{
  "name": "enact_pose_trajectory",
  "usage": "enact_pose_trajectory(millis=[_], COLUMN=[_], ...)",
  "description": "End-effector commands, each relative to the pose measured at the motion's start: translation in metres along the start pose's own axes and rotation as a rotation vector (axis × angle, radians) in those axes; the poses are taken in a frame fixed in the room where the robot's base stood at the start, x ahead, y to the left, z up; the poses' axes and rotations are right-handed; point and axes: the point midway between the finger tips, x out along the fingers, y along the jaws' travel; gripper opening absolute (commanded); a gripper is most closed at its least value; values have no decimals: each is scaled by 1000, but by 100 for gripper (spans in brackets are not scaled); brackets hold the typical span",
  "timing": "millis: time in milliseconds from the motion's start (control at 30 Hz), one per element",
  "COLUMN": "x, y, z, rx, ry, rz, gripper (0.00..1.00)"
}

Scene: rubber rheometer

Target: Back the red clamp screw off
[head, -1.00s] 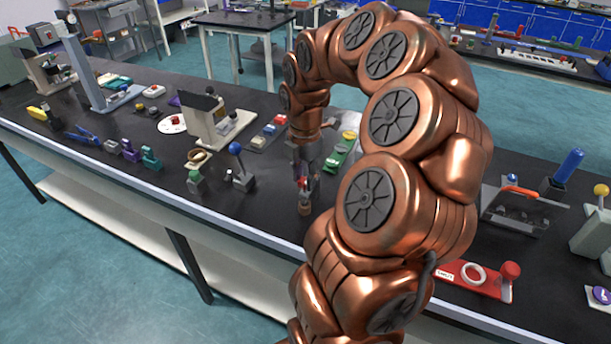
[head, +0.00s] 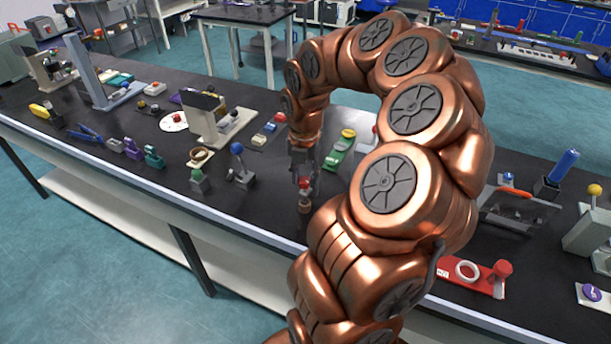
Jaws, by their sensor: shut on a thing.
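The red clamp screw (head: 304,183) shows as a small red piece on top of a small brown fixture (head: 304,203) near the front edge of the black bench. My gripper (head: 304,179) points down from the arm's end, with its fingers around the red screw. It is shut on the screw. The fingers and the screw are small in the head view, so the exact contact and the screw's turn cannot be made out. My copper arm covers the bench just right of the fixture.
A blue-ball lever (head: 241,167) and a green-topped block (head: 198,180) stand left of the gripper. A green holder (head: 341,150) lies behind it. A red base with a white ring (head: 470,276) lies right of my arm. Bare bench shows left of the fixture.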

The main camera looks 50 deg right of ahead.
Motion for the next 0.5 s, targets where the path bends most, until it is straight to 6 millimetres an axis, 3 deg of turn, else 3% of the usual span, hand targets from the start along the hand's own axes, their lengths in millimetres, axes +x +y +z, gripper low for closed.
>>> enact_pose_trajectory(millis=[267,500], x=[-1,-3], y=[0,1], z=[0,0], rx=[-33,-298], ry=[2,2], rz=[1,3], gripper=[0,0])
